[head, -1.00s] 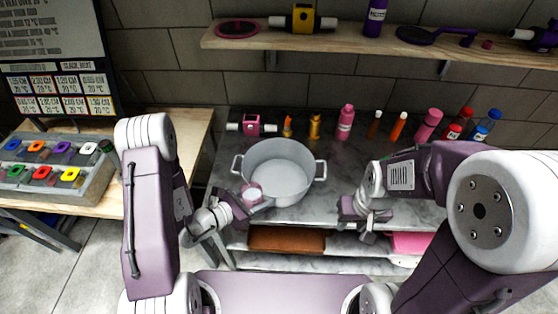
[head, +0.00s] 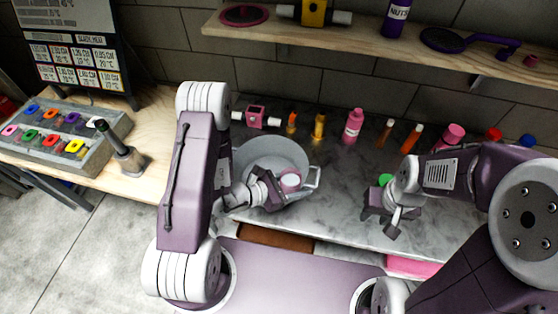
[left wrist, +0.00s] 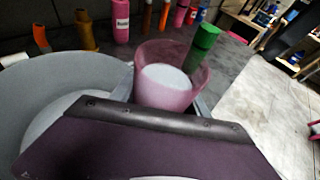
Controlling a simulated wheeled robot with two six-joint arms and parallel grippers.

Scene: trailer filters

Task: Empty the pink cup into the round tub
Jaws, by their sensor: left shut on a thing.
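The pink cup (head: 290,181) is at the front right part of the round grey tub (head: 262,147) in the head view. My left gripper (head: 277,188) is shut on it. In the left wrist view the cup (left wrist: 165,88) looks roughly upright, with white contents inside, and the tub (left wrist: 95,63) lies to its left. My left arm covers the tub's left side. My right gripper (head: 386,217) hangs over the counter, right of the tub; its finger opening is unclear.
A green-topped item (head: 385,179) stands behind my right gripper; a green item (left wrist: 203,45) shows beyond the cup in the left wrist view. Several bottles, including a pink one (head: 353,126), line the wall. A wooden shelf (head: 360,42) hangs above. Marble counter (head: 343,187) is clear between tub and right gripper.

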